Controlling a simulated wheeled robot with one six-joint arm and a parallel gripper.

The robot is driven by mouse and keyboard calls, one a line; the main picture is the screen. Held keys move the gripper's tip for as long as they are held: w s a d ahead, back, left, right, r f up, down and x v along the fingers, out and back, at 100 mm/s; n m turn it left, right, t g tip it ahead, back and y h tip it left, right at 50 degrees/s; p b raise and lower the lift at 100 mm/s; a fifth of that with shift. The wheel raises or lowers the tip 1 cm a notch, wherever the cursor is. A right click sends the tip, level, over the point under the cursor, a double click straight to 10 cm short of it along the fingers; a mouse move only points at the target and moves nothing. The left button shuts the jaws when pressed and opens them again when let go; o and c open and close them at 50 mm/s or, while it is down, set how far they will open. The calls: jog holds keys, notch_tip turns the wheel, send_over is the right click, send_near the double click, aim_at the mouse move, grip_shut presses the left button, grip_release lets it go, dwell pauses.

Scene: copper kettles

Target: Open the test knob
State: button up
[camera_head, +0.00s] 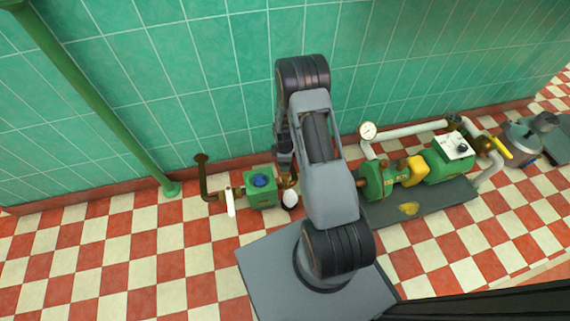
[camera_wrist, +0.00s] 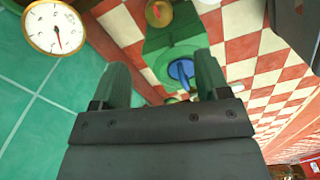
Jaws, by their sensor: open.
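A blue knob (camera_head: 260,180) sits on a green box-like fitting (camera_head: 257,198) low by the tiled wall, left of my arm. The blue knob appears beyond the gap, nearer the right finger, with no clear contact. I see no label marking the test knob. In the head view my arm hides most of the gripper.
A dial gauge (camera_wrist: 55,27) is close at the wrist view's upper left, by the wall. A white lever (camera_head: 230,202) and brown pipe (camera_head: 204,178) stand left of the fitting. A green-and-yellow pump (camera_head: 405,172) is at right. The checkered floor at left is clear.

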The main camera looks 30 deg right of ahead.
jog(key=shift+r, duration=1.05)
